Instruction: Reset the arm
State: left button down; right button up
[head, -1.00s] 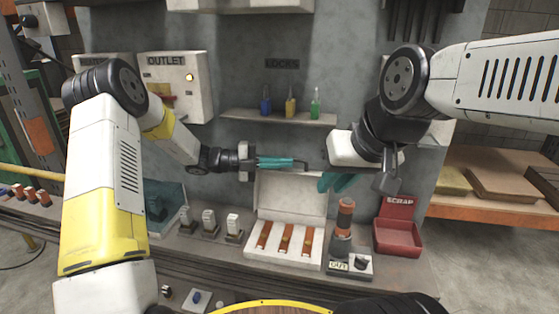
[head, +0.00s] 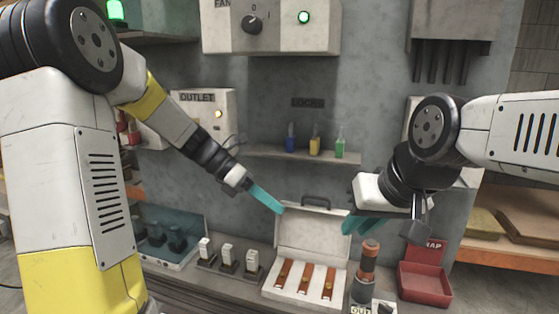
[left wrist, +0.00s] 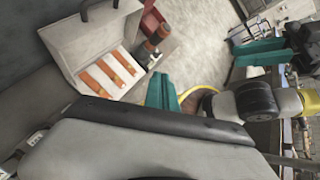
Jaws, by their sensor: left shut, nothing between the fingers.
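My left gripper (head: 267,199) has teal fingers, shut with nothing between them. In the head view it points down and right, above and left of the open white case (head: 313,233). In the left wrist view its fingers (left wrist: 162,92) show beyond the dark wrist edge, apart from the case (left wrist: 70,45). My right gripper (head: 361,224) is at the right, over the right side of the case. Its teal fingers also show in the left wrist view (left wrist: 262,53). Its arm partly hides them in the head view, and I cannot tell their gap.
The case holds several orange-brown strips. An orange and black cylinder (head: 369,260) stands beside it, with a red scrap bin (head: 425,284) to the right. A shelf (head: 270,154) carries blue, yellow and green locks. An outlet box (head: 205,112) is on the wall. Three switch-like blocks (head: 228,255) stand left.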

pick_arm(q)
jog(key=s+a+r+m+t+y, duration=0.2)
jog(key=s+a+m+t+y, duration=0.2)
jog(key=m, duration=0.7)
jog(key=s+a+r+m+t+y, duration=0.2)
jog(key=s+a+m+t+y, duration=0.1)
jog(key=s+a+m, duration=0.5)
jog(key=s+m+y, duration=0.1)
jog(key=s+m, duration=0.2)
jog(key=m, duration=0.1)
jog(key=shift+a+r+t, duration=0.35)
jog(key=shift+a+t, duration=0.05)
jog(key=shift+s, duration=0.1)
dwell(0.9)
